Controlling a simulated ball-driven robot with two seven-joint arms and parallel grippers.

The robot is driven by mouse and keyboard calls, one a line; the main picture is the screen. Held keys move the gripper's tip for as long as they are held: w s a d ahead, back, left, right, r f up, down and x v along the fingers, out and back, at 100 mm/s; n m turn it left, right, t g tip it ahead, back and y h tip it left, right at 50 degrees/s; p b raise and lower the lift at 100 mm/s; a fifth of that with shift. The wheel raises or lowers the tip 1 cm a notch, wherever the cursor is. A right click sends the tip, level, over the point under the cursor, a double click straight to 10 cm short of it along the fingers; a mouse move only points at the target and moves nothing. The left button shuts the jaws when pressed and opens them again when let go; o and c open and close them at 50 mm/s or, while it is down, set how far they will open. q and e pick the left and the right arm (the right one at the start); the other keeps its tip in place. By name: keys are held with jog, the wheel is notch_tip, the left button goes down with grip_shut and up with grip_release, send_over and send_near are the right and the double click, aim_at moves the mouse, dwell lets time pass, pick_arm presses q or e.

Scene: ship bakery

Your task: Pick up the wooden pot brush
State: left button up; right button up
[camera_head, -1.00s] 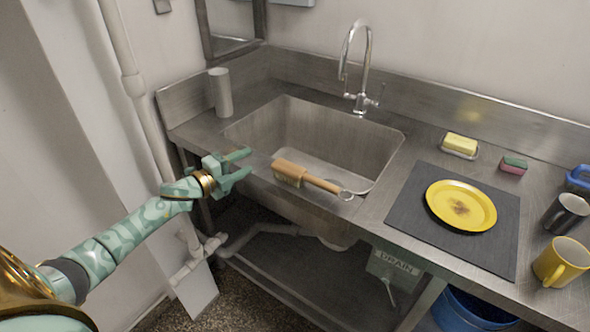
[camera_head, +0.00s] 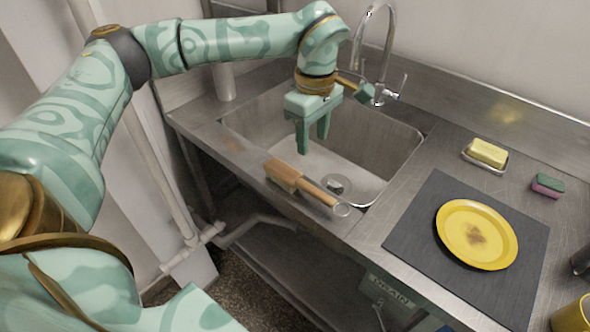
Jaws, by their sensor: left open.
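The wooden pot brush (camera_head: 302,183) lies on the front rim of the sink, with its bristle block to the left and its handle pointing right to a metal ring. My left gripper (camera_head: 312,143) hangs over the sink basin, pointing down, just behind and above the brush. Its two fingers are apart with nothing between them. It does not appear to touch the brush. My right gripper is not in view.
The steel sink (camera_head: 385,140) has a tall tap (camera_head: 379,60) behind it. To the right, a dark mat (camera_head: 425,200) bears a stained yellow plate (camera_head: 477,234). A butter-coloured block on a dish (camera_head: 487,153), a sponge (camera_head: 547,186) and a yellow mug (camera_head: 573,315) stand farther right.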

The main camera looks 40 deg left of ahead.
pick_arm(q)
jog(key=b, duration=0.2)
send_over(309, 186)
jog(key=f, duration=0.9)
jog(key=shift+w+f, duration=0.25)
jog(key=shift+f, duration=0.6)
jog(key=f, duration=0.1)
jog(key=f+b, duration=0.1)
jog(key=f, duration=0.1)
jog(key=f+b, duration=0.1)
jog(key=f, duration=0.1)
jog(key=shift+s+f, duration=0.1)
jog(key=shift+s, duration=0.15)
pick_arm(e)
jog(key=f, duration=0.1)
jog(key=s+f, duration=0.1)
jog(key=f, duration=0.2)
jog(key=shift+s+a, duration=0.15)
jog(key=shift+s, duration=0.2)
pick_arm(q)
grip_shut()
